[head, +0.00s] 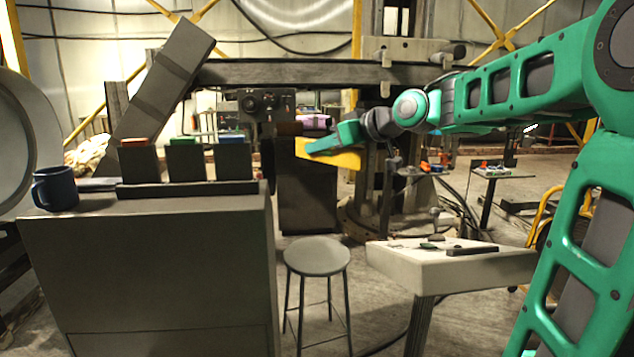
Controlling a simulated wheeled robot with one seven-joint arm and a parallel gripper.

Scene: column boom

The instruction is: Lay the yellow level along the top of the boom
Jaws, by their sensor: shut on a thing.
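The yellow level (346,161) is in my gripper (322,146), near the middle of the head view. It hangs in the air below the boom, tilted down toward the right in the picture. My gripper is shut on it from above and hides part of its upper side. The boom (290,71) is a long grey horizontal beam running across the back, above the level and apart from it. Its top looks narrow, and a slanted grey block covers its left end.
A grey cabinet (150,270) at front left bears a blue mug (56,188) and several dark blocks. A round stool (317,256) and a pale table (430,272) with small tools stand in front. The upright column (370,190) stands behind my gripper.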

